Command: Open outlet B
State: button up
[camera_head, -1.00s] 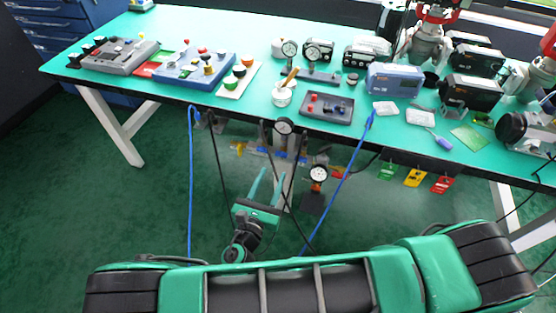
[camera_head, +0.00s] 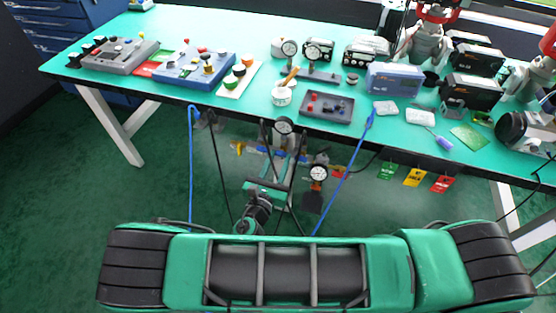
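Below the front edge of the green table hangs a small air assembly with pipes and gauges. An upper round gauge (camera_head: 283,126) sits at its top and a second gauge (camera_head: 318,172) sits lower right. A yellow fitting (camera_head: 239,148) shows at its left end. A red part (camera_head: 338,172) shows at its right. I cannot read any label saying outlet B. My gripper (camera_head: 278,160) is in front of the assembly, pointing away from me. Its two fingers are apart with nothing seen between them. They overlap the assembly in the picture, so contact cannot be told.
The table (camera_head: 230,35) carries control panels, gauges and boxes. Its front edge lies above my gripper. A blue hose (camera_head: 191,165) hangs left and another blue hose (camera_head: 345,175) hangs right. Black cables hang near my gripper. Green, yellow and red tags (camera_head: 414,177) hang at right.

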jog(key=shift+m, duration=0.4)
jog(key=shift+f+m, duration=0.15)
jog(key=shift+m, duration=8.35)
jog(key=o, duration=0.8)
jog(key=shift+c, duration=0.2)
jog(key=v, duration=1)
jog(key=shift+s, duration=0.4)
